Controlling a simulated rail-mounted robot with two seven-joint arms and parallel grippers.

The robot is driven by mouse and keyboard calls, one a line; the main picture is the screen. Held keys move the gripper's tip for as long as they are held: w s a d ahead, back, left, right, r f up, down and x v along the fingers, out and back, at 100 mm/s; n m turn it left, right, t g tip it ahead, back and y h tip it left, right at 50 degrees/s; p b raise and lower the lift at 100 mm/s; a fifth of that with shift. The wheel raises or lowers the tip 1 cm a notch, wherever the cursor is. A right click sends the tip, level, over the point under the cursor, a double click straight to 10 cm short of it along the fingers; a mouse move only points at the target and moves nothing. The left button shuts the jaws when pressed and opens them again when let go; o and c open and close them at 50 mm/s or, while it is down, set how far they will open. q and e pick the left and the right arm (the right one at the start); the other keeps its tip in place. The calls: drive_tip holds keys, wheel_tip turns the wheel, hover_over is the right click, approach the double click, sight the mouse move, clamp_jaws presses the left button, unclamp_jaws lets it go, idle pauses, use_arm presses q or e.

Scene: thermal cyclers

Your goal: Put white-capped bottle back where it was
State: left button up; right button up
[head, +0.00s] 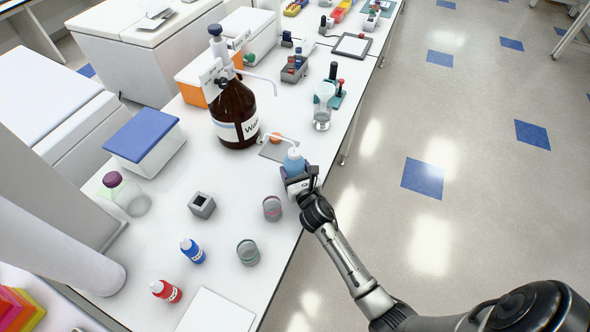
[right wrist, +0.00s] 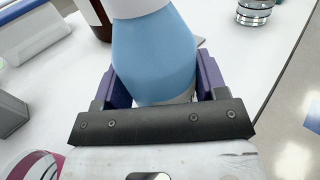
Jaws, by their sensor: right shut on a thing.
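My right gripper (head: 296,175) is shut on a light blue bottle (head: 293,164) near the right edge of the bench. The bottle has a pale top and a thin white bent spout pointing left. In the right wrist view the blue bottle (right wrist: 155,55) stands between the purple finger pads of the gripper (right wrist: 160,88), with a white part above the blue. Its base is hidden, so I cannot tell whether it touches the bench. My left gripper is not in view.

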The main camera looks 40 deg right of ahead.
drive_tip(key=shift+f, duration=0.2)
drive_tip(key=o, duration=0.7)
